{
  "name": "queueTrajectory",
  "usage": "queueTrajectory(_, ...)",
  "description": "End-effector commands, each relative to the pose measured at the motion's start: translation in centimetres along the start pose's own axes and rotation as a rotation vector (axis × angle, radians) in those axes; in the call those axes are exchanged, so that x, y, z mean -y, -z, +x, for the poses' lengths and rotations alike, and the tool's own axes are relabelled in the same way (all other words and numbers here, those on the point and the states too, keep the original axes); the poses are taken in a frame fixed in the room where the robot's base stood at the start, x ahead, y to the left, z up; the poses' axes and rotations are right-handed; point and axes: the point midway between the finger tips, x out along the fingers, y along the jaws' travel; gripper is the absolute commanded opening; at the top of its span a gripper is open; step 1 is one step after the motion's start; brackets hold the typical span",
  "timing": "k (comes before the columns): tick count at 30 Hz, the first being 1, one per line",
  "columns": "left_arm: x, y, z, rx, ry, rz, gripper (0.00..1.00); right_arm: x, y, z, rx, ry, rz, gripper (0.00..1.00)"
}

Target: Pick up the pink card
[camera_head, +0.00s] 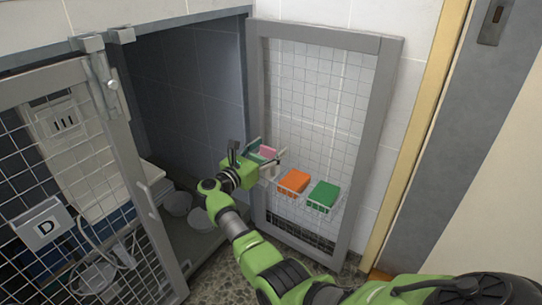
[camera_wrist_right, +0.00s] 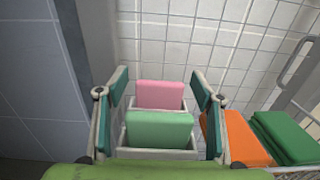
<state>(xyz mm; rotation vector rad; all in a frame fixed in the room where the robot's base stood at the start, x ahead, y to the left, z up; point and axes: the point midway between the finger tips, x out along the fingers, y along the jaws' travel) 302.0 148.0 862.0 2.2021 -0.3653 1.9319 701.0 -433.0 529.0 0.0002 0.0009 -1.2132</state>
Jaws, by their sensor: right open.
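The pink card (camera_head: 267,151) stands in a holder on the mesh of the open kennel door. In the right wrist view the pink card (camera_wrist_right: 160,94) is upright behind a mint green card (camera_wrist_right: 160,132), each in a pale slot. My right gripper (camera_head: 257,153) is at the holder, open and empty. In the right wrist view its two fingers (camera_wrist_right: 160,84) stand left and right of the cards, with gaps at both sides of the pink one. The lower part of the pink card is hidden by its slot and the mint card. My left gripper is out of view.
An orange item (camera_head: 294,181) and a dark green item (camera_head: 323,195) sit in a wire basket right of the holder. The open mesh door (camera_head: 372,125) stands against the tiled wall. The kennel holds bowls (camera_head: 177,202). A closed mesh door (camera_head: 140,165) is at left.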

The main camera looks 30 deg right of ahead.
Motion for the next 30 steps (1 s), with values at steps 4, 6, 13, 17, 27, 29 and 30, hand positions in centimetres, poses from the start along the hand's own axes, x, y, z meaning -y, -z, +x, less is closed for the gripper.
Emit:
queueTrajectory(4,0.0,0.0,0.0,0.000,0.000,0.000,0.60,0.0,0.0,0.0,0.000,0.000,0.000,0.51)
queueTrajectory(6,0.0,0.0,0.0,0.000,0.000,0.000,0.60,0.0,0.0,0.0,0.000,0.000,0.000,0.33)
queueTrajectory(13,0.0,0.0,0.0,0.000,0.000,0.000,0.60,0.0,0.0,0.0,0.000,0.000,0.000,0.22)
queueTrajectory(17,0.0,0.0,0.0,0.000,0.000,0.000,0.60,0.0,0.0,0.0,0.000,0.000,0.000,0.22)
queueTrajectory(27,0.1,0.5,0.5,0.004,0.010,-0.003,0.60,-0.2,-2.7,0.1,0.001,0.000,0.002,0.22)
queueTrajectory(29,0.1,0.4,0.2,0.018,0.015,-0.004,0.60,-0.2,-3.2,0.2,0.001,0.000,0.001,0.22)
queueTrajectory(30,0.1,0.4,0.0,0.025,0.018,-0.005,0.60,-0.3,-3.6,0.2,0.000,0.000,0.001,0.22)
